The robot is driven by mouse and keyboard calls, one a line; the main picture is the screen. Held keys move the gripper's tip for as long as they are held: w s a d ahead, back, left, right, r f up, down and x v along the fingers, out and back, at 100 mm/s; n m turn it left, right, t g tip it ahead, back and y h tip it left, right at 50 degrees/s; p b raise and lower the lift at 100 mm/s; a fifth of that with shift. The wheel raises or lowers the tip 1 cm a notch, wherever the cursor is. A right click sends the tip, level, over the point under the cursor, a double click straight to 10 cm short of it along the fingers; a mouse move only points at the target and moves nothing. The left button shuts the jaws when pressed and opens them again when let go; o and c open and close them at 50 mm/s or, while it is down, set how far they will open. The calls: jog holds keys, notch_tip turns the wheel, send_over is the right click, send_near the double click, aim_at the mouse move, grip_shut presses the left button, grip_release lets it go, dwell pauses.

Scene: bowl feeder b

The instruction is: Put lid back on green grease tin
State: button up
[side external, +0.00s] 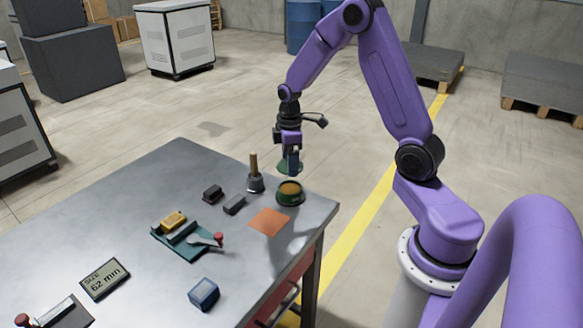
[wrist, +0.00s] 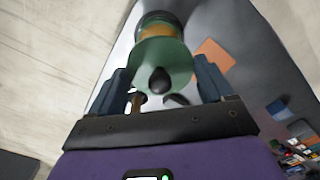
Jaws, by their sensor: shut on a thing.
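The green grease tin (side external: 290,198) stands open and upright near the far right corner of the table, with orange-brown grease showing inside. My gripper (side external: 291,160) is shut on the green lid (side external: 283,166) and holds it above the tin, with a visible gap between them. In the wrist view the round green lid (wrist: 172,57) with its dark knob (wrist: 159,80) shows between the fingers of my gripper (wrist: 163,88). The tin (wrist: 158,17) shows behind the lid and is partly hidden by it. The exact finger contact is hard to see.
A brush-like tool with a wooden handle (side external: 254,162) stands left of the tin, near two small dark blocks (side external: 234,204). An orange square (side external: 269,222) lies in front. A green tray (side external: 190,252), a blue box (side external: 204,293) and a size display (side external: 104,279) are further left.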

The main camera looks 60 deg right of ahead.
jog(key=shift+f, duration=3.15)
jog(key=shift+f, duration=0.2)
jog(key=o, duration=0.9)
jog(key=shift+r, duration=0.1)
jog(key=shift+r, duration=3.45)
